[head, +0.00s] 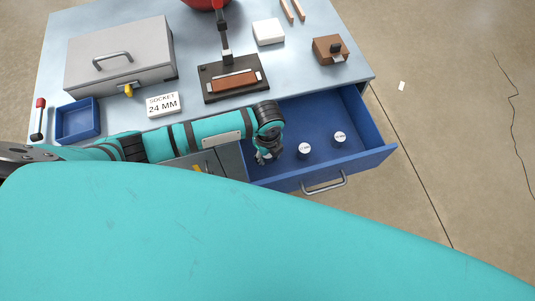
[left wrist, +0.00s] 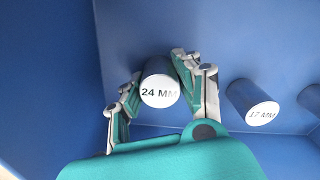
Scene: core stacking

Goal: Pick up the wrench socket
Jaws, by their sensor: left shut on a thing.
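The wrench socket (left wrist: 160,84), a grey cylinder with a white end face marked 24 MM, is between the fingers of my left gripper (left wrist: 156,72) in the left wrist view. The fingers are shut on it, one on each side. In the head view my left gripper (head: 265,157) reaches down into the left part of the open blue drawer (head: 318,120), and the held socket is mostly hidden there. I cannot tell whether it touches the drawer floor. My right gripper is not in view.
A second socket (left wrist: 253,103), marked 17 MM, stands beside the held one, and another (head: 340,137) stands farther right. The table holds a grey toolbox (head: 120,55), an empty-looking blue tray (head: 78,120), a dark stand (head: 233,88) and a brown block (head: 329,49).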

